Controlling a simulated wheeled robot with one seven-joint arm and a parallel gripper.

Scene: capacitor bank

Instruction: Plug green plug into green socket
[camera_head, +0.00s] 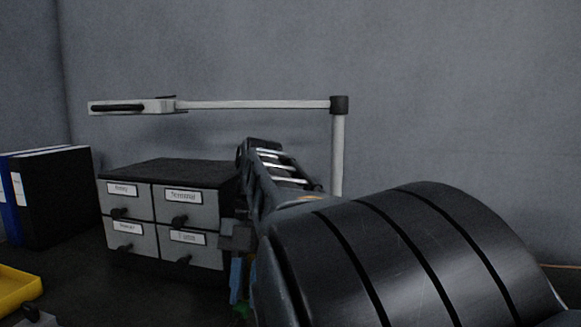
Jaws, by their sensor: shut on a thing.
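My gripper (237,278) shows only in part, left of my large dark arm link, pointing down near the bottom of the view. Narrow blue parts are visible on it. It is shut on a small green piece, which appears to be the green plug (242,311), just above the dark table surface. Most of the gripper and the plug are hidden by my arm or dim. I cannot tell whether the plug touches anything below it. The green socket is not visible.
A drawer cabinet (165,200) with labelled grey drawers stands left of my gripper. Black and blue binders (55,197) stand farther left. A yellow tray (16,288) lies at the lower left. A lamp (250,104) on a post stands behind my arm.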

